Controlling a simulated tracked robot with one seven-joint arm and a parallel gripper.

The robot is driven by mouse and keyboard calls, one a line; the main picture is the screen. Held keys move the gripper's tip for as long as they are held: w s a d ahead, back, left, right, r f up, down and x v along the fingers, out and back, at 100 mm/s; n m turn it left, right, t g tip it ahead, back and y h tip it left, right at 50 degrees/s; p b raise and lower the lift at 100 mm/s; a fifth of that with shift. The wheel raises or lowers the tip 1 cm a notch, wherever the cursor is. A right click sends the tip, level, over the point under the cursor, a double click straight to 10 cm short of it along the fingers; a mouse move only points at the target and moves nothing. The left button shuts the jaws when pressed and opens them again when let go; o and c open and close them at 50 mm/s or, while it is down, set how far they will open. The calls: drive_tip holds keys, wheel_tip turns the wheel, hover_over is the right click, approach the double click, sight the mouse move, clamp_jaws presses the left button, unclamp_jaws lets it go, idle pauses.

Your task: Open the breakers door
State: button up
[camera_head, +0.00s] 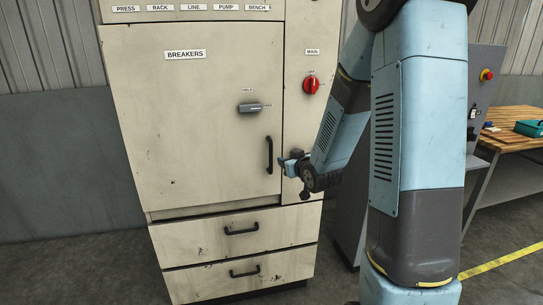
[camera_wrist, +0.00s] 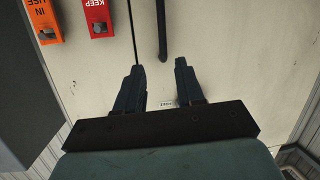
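The breakers door (camera_head: 195,130) is a cream metal panel marked BREAKERS, lying flush with its cabinet, shut. Its black vertical bar handle (camera_head: 269,155) is near the right edge. A grey turn latch (camera_head: 250,107) sits above the handle and points sideways. My gripper (camera_head: 285,163) is just right of the handle in the head view. In the wrist view my gripper (camera_wrist: 159,66) has its two dark fingers apart with nothing between them. A dark bar, seemingly the handle (camera_wrist: 162,30), ends near the gap between the fingertips. I cannot tell whether they touch.
A red MAIN switch (camera_head: 311,85) is on the panel to the right. Two drawers (camera_head: 240,230) with black handles are below the door. Orange (camera_wrist: 43,20) and red (camera_wrist: 98,17) tags show in the wrist view. A wooden bench (camera_head: 515,140) stands far right. Floor at left is clear.

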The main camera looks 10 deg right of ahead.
wheel_tip(320, 180, down, 3)
drive_tip(key=w+t, duration=0.1)
drive_tip(key=t+y, duration=0.1)
drive_tip(key=t, duration=0.1)
hover_over(271, 170)
drive_tip(key=shift+w+f+m, duration=0.3)
drive_tip(key=shift+w+f, duration=0.1)
drive_tip(key=shift+f, duration=0.3)
drive_tip(key=shift+c, duration=0.3)
clamp_jaws()
drive_tip(key=shift+d, duration=0.2)
